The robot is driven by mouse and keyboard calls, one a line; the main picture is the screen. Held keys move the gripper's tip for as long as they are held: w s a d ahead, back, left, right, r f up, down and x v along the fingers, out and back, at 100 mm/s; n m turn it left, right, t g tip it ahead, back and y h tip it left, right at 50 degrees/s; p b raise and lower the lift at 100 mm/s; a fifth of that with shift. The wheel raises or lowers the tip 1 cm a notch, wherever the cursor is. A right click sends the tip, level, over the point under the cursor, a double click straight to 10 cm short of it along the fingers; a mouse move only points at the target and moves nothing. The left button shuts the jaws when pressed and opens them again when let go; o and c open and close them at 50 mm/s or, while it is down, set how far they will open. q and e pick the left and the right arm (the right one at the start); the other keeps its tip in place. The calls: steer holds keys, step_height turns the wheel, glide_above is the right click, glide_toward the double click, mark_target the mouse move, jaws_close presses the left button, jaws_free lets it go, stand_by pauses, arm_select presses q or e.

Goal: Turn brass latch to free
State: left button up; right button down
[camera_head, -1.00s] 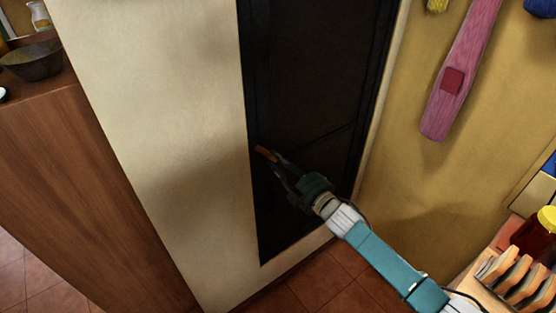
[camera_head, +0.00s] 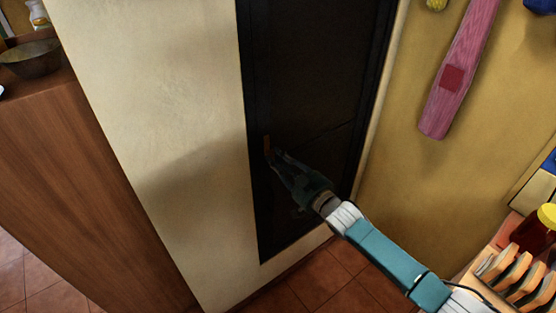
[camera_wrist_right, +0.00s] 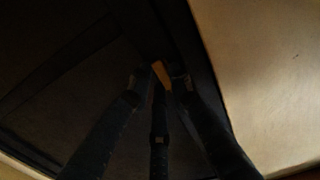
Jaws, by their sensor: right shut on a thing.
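The brass latch (camera_head: 267,143) is a small brownish piece near the left edge of the dark door panel (camera_head: 310,80). It now stands close to upright in the head view. In the right wrist view the latch (camera_wrist_right: 161,74) shows as a short orange-brown bar, slightly tilted, between the fingertips. My right gripper (camera_head: 274,154) reaches it from the lower right and is shut on it; the right wrist view shows its fingers (camera_wrist_right: 160,85) on both sides of the bar. The latch's base is dark and hard to make out. My left gripper is not in view.
A cream wall (camera_head: 170,110) borders the door on the left, with a wooden cabinet (camera_head: 80,170) and bowl (camera_head: 32,58) beyond. A yellow wall (camera_head: 430,180) with a pink hanging piece (camera_head: 460,70) is right. A rack (camera_head: 515,275) and yellow-lidded jar (camera_head: 535,232) stand lower right.

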stand_by(0.5)
steer(key=c, duration=1.6)
jaws_free()
steer(key=shift+o, duration=0.2)
steer(key=v, duration=1.2)
